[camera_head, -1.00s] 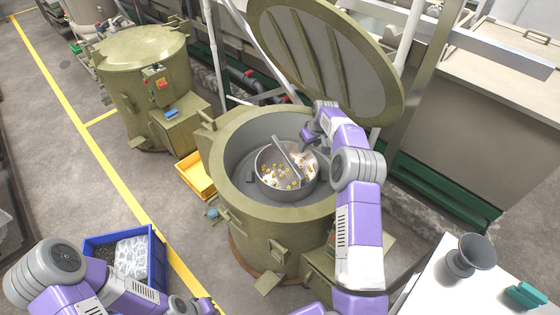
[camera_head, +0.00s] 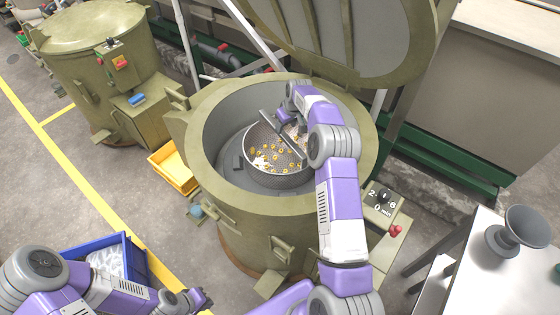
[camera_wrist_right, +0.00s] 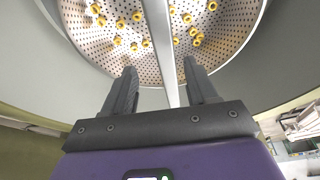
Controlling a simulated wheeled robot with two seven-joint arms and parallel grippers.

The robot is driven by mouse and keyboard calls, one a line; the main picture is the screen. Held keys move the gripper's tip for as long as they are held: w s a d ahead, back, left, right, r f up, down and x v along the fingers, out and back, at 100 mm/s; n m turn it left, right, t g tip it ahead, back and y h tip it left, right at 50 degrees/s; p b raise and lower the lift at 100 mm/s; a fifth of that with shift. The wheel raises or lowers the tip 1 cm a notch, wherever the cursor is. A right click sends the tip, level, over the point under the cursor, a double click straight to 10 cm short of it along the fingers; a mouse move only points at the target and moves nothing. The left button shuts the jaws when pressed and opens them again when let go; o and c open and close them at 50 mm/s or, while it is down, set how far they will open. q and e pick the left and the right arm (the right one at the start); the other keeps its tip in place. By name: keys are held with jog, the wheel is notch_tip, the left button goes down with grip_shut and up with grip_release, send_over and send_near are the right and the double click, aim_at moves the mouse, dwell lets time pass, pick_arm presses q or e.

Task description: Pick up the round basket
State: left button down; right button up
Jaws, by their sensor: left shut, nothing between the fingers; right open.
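The round basket (camera_head: 262,174) is a perforated metal bowl inside the open olive-green barrel (camera_head: 262,222). It holds several small yellow-orange parts. A flat metal bar handle (camera_head: 281,132) spans its top; the basket (camera_wrist_right: 226,38) and bar also show in the right wrist view. My right gripper (camera_wrist_right: 159,66) is open, with one finger on each side of the bar, which runs between them in that view. Whether the fingers touch it I cannot tell. In the head view my right wrist partly covers the basket's far right side. My left gripper (camera_head: 192,299) is shut and empty, low in the picture.
The barrel's lid (camera_head: 345,35) stands raised behind. A closed barrel (camera_head: 95,65) is at the upper left. A yellow tray (camera_head: 172,168) and a blue crate (camera_head: 133,262) are on the left.

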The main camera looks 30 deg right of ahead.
jog(key=shift+b+x, duration=0.65)
jog(key=shift+x, duration=0.55)
pick_arm(q)
notch_tip(320, 180, down, 4)
jog(key=shift+w+f+b, duration=0.1)
jog(key=shift+f+b, duration=0.1)
jog(key=shift+b, duration=0.9)
pick_arm(e)
jog(key=x, duration=0.7)
jog(key=shift+a, duration=0.35)
jog(key=shift+c, duration=0.4)
jog(key=shift+f, duration=0.1)
grip_shut()
jog(key=shift+w, duration=0.15)
